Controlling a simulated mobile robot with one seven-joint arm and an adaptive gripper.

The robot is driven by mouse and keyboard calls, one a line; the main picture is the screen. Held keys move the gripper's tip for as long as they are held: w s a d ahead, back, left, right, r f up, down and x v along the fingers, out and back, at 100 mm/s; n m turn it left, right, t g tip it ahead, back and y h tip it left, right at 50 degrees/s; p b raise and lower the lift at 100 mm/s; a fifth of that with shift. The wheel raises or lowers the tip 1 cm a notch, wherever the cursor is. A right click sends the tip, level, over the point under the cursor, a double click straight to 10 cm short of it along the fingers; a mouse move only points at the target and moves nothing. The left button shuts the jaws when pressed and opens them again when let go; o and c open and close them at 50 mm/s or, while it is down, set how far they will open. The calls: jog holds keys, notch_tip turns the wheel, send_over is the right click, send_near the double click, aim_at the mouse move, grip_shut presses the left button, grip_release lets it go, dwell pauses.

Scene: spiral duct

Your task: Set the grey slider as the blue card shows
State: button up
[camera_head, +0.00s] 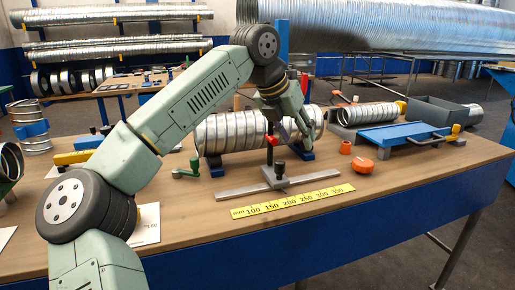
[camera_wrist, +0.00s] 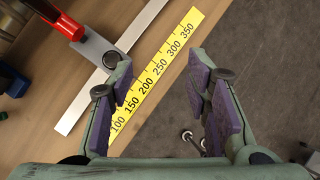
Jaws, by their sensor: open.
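The grey slider (camera_head: 276,177) sits on a flat pale metal rail (camera_head: 318,178) on the bench. It carries an upright dark post with a red part and a black knob. In the wrist view the slider (camera_wrist: 98,48) lies left of my gripper, roughly beside the 200 mark of the yellow scale (camera_wrist: 160,70). The scale (camera_head: 293,201) lies in front of the rail. My gripper (camera_head: 299,128) is open, above and behind the rail in the head view. I cannot make out a blue card.
A ribbed metal duct (camera_head: 235,131) lies behind the rail, partly hidden by my arm. An orange cap (camera_head: 362,165), a blue tray (camera_head: 393,135) and a grey bin (camera_head: 437,111) stand to the right. A white card (camera_head: 147,226) lies at left. The front right bench is clear.

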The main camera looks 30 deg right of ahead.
aim_at(280, 161)
jog(key=w+a+n+t+y, duration=0.1)
jog(key=w+a+t+y, duration=0.1)
jog(key=w+a+y, duration=0.15)
jog(key=shift+h, duration=0.65)
jog(key=p+x, duration=0.2)
jog(key=x, duration=0.9)
jog(key=shift+w+d+f, duration=0.1)
jog(key=shift+d, duration=0.2)
jog(key=shift+c, duration=0.5)
grip_shut()
